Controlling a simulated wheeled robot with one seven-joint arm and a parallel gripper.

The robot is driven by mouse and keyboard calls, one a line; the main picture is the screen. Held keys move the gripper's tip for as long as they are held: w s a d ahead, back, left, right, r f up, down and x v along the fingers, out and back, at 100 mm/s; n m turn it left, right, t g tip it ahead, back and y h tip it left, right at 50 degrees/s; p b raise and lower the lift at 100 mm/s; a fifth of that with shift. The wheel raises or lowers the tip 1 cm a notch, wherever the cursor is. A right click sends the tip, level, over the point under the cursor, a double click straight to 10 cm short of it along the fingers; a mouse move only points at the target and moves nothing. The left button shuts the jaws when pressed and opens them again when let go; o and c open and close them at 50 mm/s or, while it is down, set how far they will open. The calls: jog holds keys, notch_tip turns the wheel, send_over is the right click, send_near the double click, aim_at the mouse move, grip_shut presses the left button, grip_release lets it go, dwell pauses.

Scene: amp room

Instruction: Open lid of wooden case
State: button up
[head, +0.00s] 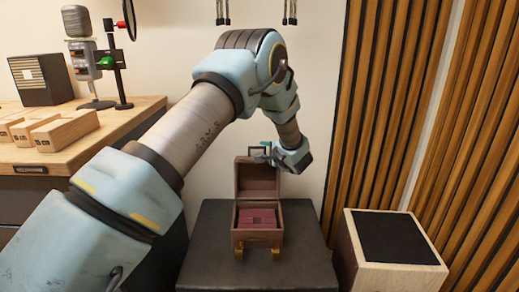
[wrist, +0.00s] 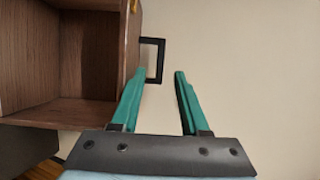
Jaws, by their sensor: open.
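The wooden case (head: 240,236) stands on a dark block, with its lid (head: 257,178) raised about upright at the back. Dark red contents (head: 257,217) show inside. A black handle (wrist: 161,60) sticks out from the lid's edge; it also shows above the lid in the head view. My gripper (wrist: 159,72) is open, with its two green fingers on either side of the handle's near end in the wrist view. Whether a finger touches the handle or lid is unclear. In the head view my gripper is small and partly hidden by my wrist.
A dark block (head: 205,262) carries the case. A wooden box with a black top (head: 395,237) stands to its right, before slatted wall panels (head: 375,120). A desk (head: 60,165) with a microphone (head: 80,45) is at left.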

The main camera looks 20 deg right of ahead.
aim_at(258, 148)
jog(key=x, duration=0.4)
jog(key=shift+w+f, duration=0.1)
jog(key=shift+w, duration=0.3)
grip_shut()
dwell(1.1)
